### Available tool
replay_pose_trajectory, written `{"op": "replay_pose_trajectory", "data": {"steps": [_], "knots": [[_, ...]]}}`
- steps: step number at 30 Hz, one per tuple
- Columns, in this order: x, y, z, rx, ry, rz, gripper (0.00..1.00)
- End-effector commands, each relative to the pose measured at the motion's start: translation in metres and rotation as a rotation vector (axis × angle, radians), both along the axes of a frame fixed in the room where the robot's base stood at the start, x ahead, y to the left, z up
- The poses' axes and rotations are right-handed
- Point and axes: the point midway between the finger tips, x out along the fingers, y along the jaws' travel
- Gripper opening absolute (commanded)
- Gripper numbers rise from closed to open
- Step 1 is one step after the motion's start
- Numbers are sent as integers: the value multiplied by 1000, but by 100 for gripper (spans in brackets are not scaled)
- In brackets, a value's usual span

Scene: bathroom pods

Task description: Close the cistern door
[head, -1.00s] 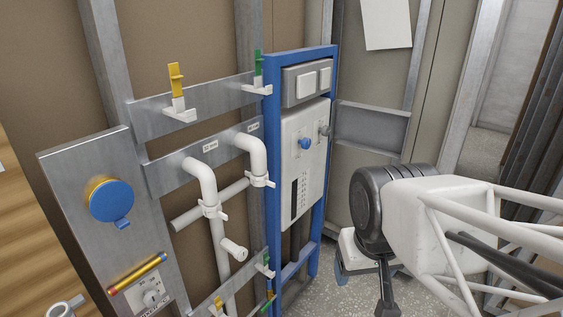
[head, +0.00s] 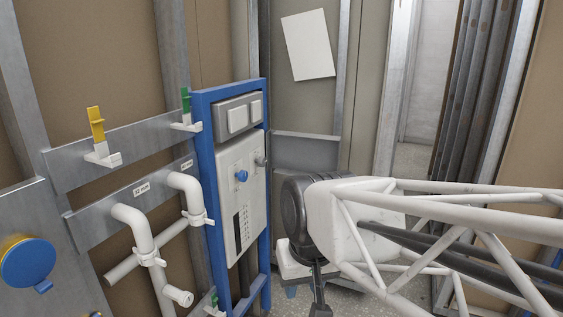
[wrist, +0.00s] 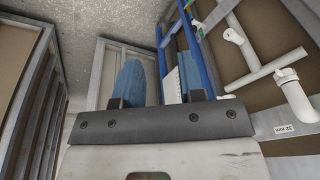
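The cistern unit stands in a blue frame (head: 208,180) against the wall in the head view. Its white cistern body (head: 236,205) carries a blue knob and a grey knob. Above it is a grey panel (head: 231,121) with two white buttons; I cannot tell for certain which part is the door or whether it stands ajar. My gripper (head: 290,292) is low, right of the frame, and largely hidden behind my arm. In the wrist view my gripper (wrist: 160,82) has its two blue fingers apart with nothing visible between them. The blue frame (wrist: 200,55) shows beyond the right finger.
White pipes (head: 146,240) and metal rails with yellow and green clips are left of the frame. A blue round cap (head: 28,262) is at far left. A paper sheet (head: 308,45) hangs on the back wall. Metal studs stand at right; some speckled floor is clear.

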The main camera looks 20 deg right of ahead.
Motion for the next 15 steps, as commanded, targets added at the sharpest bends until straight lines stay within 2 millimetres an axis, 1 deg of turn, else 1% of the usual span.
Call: {"op": "replay_pose_trajectory", "data": {"steps": [1, 8, 15], "knots": [[9, -1, 5, 18, 8, -29, 36], [55, -8, 27, 128, 51, -183, 36], [109, -20, 48, 252, 99, -350, 36]]}}
